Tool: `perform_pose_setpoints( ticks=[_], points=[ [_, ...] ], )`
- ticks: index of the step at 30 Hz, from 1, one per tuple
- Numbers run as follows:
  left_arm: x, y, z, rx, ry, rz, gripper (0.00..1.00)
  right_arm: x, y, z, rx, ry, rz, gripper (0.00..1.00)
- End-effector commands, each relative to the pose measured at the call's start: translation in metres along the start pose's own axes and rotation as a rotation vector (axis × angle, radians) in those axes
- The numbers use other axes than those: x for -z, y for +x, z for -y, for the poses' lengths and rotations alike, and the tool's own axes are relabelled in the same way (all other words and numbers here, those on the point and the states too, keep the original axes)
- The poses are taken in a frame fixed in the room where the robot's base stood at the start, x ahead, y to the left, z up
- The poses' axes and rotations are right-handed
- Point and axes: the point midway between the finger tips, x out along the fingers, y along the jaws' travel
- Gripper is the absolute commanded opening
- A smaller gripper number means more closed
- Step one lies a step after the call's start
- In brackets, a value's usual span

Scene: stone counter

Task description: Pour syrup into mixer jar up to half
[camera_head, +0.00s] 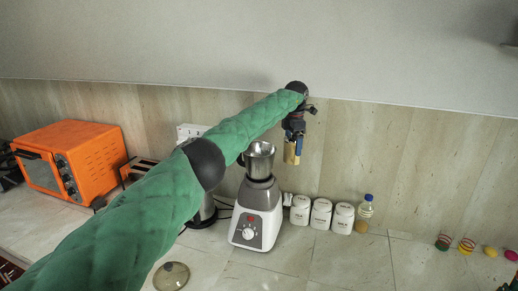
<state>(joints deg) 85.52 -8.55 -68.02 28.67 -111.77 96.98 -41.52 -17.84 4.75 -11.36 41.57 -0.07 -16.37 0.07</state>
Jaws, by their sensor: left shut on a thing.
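The mixer (250,229) is a white and grey appliance with a dial, standing on the counter. Its open metal mixer jar (260,165) sits upright on top. My left gripper (295,137) is shut on a small pale yellow container (292,154), likely the syrup. It holds the container in the air, just right of the jar's rim and apart from it in the picture. The gripper hides the container's upper part, and I cannot tell its tilt or the level inside the jar. My right gripper is not in view.
Several white canisters (321,214) and a bottle with a blue cap (365,210) stand right of the mixer. A round lid (171,276) lies at the front left. An orange oven (75,158) stands at the left. The counter's front middle is clear.

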Motion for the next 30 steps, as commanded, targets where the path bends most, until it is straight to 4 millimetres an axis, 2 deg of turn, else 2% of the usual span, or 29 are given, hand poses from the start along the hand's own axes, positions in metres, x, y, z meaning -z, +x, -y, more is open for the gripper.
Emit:
perform_pose_setpoints(
  ticks=[7,17,20,28,30],
  points=[
    [0.003,0.0,-0.001,0.003,0.001,0.03,0.5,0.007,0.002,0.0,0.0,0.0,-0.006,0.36],
    [0.019,-0.004,-0.001,0.004,0.002,0.175,0.5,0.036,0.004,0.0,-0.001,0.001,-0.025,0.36],
    [0.023,-0.017,0.0,0.003,0.003,0.225,0.5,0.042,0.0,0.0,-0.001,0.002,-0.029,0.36],
    [0.038,-0.044,0.0,0.002,0.004,0.361,0.5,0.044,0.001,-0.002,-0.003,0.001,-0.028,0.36],
    [0.039,-0.045,0.0,0.005,0.004,0.379,0.5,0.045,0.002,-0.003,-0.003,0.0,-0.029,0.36]
  ],
)
